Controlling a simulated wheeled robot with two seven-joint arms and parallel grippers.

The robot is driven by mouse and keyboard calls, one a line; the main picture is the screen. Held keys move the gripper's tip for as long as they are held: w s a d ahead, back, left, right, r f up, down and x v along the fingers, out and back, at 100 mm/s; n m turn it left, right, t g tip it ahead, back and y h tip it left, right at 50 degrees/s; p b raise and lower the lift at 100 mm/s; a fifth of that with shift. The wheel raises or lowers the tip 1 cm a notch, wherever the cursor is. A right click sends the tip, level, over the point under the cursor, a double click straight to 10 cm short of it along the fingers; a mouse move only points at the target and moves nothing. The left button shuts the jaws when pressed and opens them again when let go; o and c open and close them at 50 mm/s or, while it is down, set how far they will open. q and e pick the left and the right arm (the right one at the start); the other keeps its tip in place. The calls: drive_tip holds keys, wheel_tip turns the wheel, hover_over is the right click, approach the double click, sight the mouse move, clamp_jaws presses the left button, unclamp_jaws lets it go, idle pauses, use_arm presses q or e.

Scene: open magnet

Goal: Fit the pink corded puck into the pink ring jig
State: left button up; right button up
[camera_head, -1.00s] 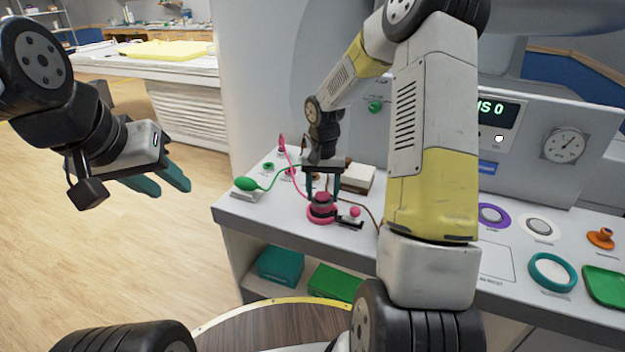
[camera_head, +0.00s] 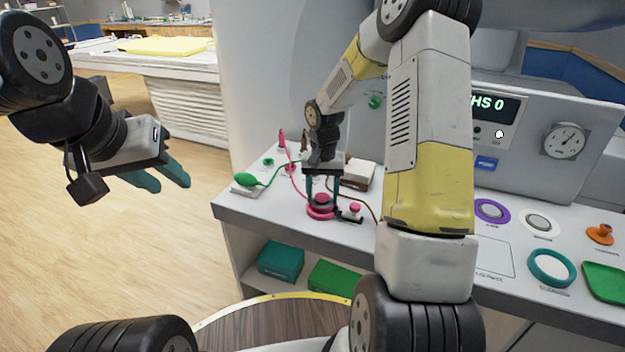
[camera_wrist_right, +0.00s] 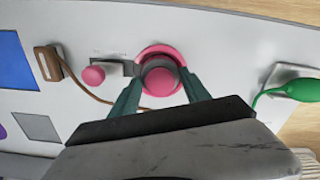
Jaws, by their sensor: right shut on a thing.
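The pink puck (camera_head: 321,200) with a dark band sits within the outline of the pink ring jig (camera_head: 319,213) near the counter's front left. In the right wrist view the puck (camera_wrist_right: 160,81) shows between the fingertips, with the ring (camera_wrist_right: 158,51) curving around its far side. My right gripper (camera_head: 322,192) is shut on the puck, pointing down. Whether the puck is fully seated I cannot tell. A pink cord (camera_head: 296,180) runs from the puck area back to a pink post (camera_head: 282,138). My left gripper (camera_head: 172,178) is open and empty, above the floor at left.
A pink-knobbed clamp (camera_head: 355,209) stands close beside the ring. A green bulb (camera_head: 245,179) with a green cord lies to its left, and a brown cord (camera_wrist_right: 88,94) passes nearby. Purple (camera_head: 491,211), white (camera_head: 539,226) and teal (camera_head: 552,268) rings lie to the right.

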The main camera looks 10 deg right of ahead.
drive_tip(key=shift+f, duration=0.15)
drive_tip(key=o, duration=1.6)
wheel_tip(320, 180, up, 8)
drive_tip(key=shift+f, duration=0.15)
drive_tip(key=s+a+r+n+t+y, duration=0.1)
drive_tip(key=s+r+n+t, duration=0.1)
drive_tip(key=s+r, duration=0.7)
drive_tip(key=s+a+r+n+t+y, duration=0.1)
drive_tip(key=s+r+t, duration=0.3)
drive_tip(key=s+r, duration=0.5)
drive_tip(key=shift+s+r+n, duration=0.3)
drive_tip(key=shift+s+n, duration=0.1)
drive_tip(key=shift+s, duration=2.7)
